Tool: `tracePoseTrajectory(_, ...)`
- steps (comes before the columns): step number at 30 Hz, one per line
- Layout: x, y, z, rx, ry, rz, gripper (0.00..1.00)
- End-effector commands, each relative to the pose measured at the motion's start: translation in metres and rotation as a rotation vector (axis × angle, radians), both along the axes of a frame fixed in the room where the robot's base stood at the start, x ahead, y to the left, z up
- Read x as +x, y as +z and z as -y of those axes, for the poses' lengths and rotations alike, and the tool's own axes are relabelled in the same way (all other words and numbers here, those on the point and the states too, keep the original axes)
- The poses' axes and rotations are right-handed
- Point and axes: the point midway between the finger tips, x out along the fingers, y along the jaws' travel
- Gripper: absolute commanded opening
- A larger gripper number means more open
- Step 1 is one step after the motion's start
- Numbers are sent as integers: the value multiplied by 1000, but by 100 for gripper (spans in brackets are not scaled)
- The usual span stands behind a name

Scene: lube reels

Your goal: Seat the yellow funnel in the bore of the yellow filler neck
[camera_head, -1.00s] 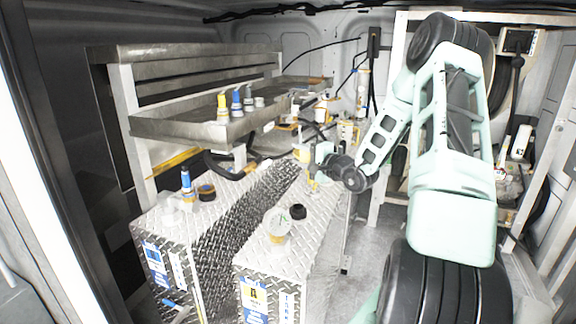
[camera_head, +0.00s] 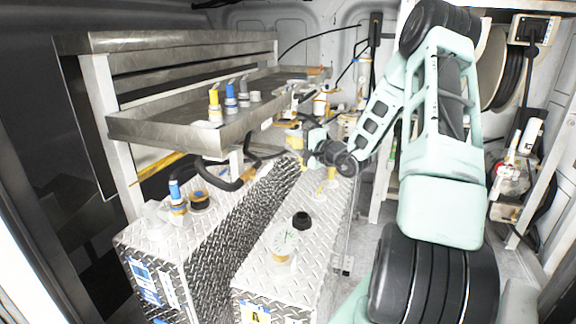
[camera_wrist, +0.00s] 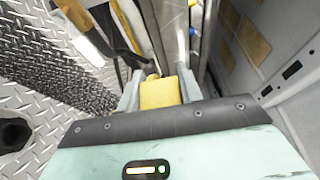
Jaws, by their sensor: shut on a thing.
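My gripper (camera_head: 308,148) is above the far part of the right-hand diamond-plate tank. In the wrist view its two fingers (camera_wrist: 160,84) are shut on a yellow piece (camera_wrist: 160,94), which I take for the yellow funnel. Only its block-like part shows there; its spout is hidden. A small yellow fitting (camera_head: 329,180), likely the yellow filler neck, stands on the tank top below and right of the gripper. Its bore cannot be made out. The held piece looks apart from it.
The right tank (camera_head: 290,285) also carries a black cap (camera_head: 301,220) and a pale round gauge-like part (camera_head: 284,243). The left tank (camera_head: 150,245) carries a blue-topped fitting (camera_head: 176,195). A metal shelf (camera_head: 160,128) with yellow, blue and grey pieces overhangs the left tank.

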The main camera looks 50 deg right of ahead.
Motion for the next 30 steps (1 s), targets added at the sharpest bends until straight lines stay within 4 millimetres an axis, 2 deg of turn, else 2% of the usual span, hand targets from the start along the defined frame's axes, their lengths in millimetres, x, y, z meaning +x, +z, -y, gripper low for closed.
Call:
tracePoseTrajectory(2,0,0,0,0,0,0,0)
tracePoseTrajectory(3,0,-7,0,0,0,0,0)
tracePoseTrajectory(13,0,-35,0,0,0,0,0)
tracePoseTrajectory(24,0,-90,0,0,0,0,0)
tracePoseTrajectory(30,0,-101,0,0,0,1,0)
